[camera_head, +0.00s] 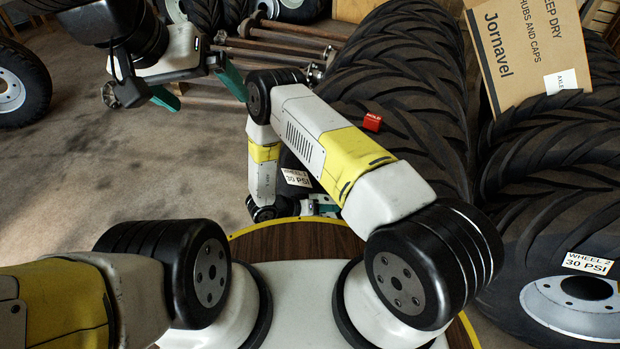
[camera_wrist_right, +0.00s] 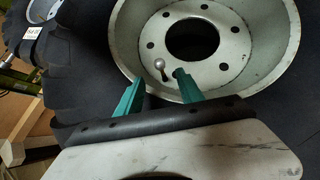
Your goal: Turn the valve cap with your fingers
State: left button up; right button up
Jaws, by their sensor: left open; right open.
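The valve cap (camera_wrist_right: 159,63) shows in the right wrist view as a small, rounded, pale tip on a short stem at the grey wheel rim (camera_wrist_right: 235,80). My right gripper (camera_wrist_right: 158,76) is open, its green fingers either side of the stem in the picture. The right finger overlaps the rim face; I cannot tell whether either finger touches the stem. In the head view my right gripper (camera_head: 318,206) is mostly hidden behind my arm, and the cap is not visible. My left gripper (camera_head: 200,90) is open and empty at the upper left, above the floor.
Large black tires (camera_head: 400,70) fill the middle and right. A small red block (camera_head: 372,123) lies on one. A cardboard box (camera_head: 530,50) leans on tires at the upper right. Metal axles (camera_head: 275,45) lie at the back.

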jog(key=x, duration=0.6)
jog(key=shift+d+f, duration=0.15)
jog(key=shift+d, duration=0.1)
jog(key=shift+w, duration=0.1)
grip_shut()
jog(key=c, duration=0.8)
grip_release()
grip_shut()
